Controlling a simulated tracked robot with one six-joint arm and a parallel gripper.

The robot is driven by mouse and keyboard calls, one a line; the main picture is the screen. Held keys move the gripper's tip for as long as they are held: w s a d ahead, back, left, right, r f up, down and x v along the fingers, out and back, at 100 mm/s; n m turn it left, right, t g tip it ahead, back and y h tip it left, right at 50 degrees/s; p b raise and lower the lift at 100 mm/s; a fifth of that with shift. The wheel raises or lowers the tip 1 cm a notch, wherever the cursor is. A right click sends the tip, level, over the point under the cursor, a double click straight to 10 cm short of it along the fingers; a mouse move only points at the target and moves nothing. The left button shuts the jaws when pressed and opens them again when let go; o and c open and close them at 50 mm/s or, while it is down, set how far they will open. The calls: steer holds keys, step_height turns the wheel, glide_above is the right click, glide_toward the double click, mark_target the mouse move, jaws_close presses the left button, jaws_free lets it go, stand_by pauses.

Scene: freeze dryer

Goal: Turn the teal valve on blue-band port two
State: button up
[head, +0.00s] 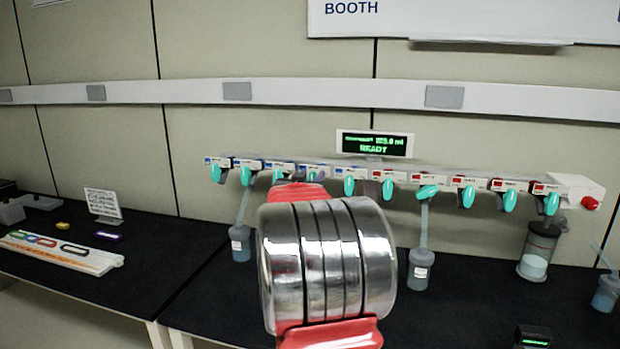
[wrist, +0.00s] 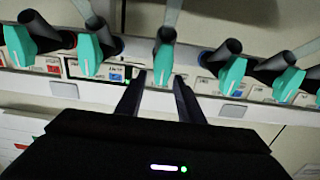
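A row of teal valves runs along the manifold at the back in the head view. Blue bands mark the left ports and red bands the right ones. The second valve from the left (head: 245,176) hangs under a blue-band label; I cannot read its port number. In the wrist view, my gripper (wrist: 158,88) is open, its two dark fingers apart and empty. A teal valve (wrist: 163,63) lies just beyond the fingertips, in line with the gap. Its port number is not readable. In the head view my arm hides the gripper and part of the row.
A green display (head: 374,144) reading READY stands above the manifold. Flasks hang below some ports, one at left (head: 240,243) and one right of my arm (head: 420,270). Neighbouring valves (wrist: 90,55) and (wrist: 233,76) flank the fingers. A red knob (head: 590,203) ends the manifold.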

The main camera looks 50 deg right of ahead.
steer(key=shift+c, duration=0.4)
jaws_close()
steer(key=shift+w+a, duration=0.1)
steer(key=shift+a, duration=0.05)
steer(key=shift+d, duration=0.2)
